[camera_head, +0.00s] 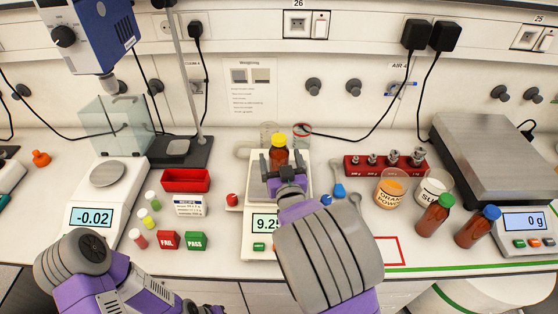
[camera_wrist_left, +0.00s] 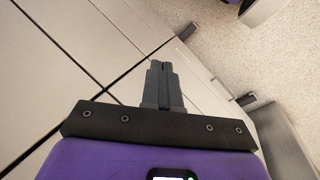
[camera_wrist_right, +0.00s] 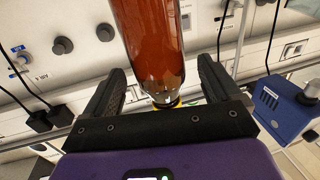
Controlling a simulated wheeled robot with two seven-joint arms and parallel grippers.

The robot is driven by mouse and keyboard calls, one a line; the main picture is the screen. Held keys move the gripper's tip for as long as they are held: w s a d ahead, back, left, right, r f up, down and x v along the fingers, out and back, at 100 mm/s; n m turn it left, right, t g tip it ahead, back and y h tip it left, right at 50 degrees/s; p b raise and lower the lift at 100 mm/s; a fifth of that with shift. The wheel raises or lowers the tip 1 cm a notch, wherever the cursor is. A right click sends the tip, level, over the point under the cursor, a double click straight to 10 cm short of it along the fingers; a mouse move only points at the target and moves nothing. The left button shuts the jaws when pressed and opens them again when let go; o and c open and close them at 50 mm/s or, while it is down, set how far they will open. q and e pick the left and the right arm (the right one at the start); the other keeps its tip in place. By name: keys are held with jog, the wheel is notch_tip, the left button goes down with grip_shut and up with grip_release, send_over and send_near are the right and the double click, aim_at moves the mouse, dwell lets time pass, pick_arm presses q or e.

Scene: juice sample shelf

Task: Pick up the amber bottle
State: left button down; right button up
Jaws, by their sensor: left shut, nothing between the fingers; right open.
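An amber bottle with a yellow cap (camera_head: 279,142) stands upright on the middle balance (camera_head: 264,226), which reads about 9.25, partly covered by my arm. My right gripper (camera_head: 281,165) is open, with one finger on each side of this bottle. In the right wrist view the amber glass (camera_wrist_right: 153,40) shows between the spread fingers, with gaps on both sides. Two more amber bottles, one green-capped (camera_head: 435,215) and one blue-capped (camera_head: 478,228), stand at the right. My left gripper (camera_wrist_left: 163,75) is shut and empty, low over the floor beside the cabinet fronts.
A red weight rack (camera_head: 372,166) and two powder jars, one orange (camera_head: 391,188), stand right of the middle balance. A red tray (camera_head: 186,181), small vials and FAIL and PASS blocks lie left. A stand (camera_head: 190,90) rises behind. A large scale (camera_head: 495,155) fills the right.

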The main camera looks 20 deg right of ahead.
jog(key=shift+w+d, duration=0.15)
jog(key=shift+w, duration=1.2)
jog(key=c, duration=1.4)
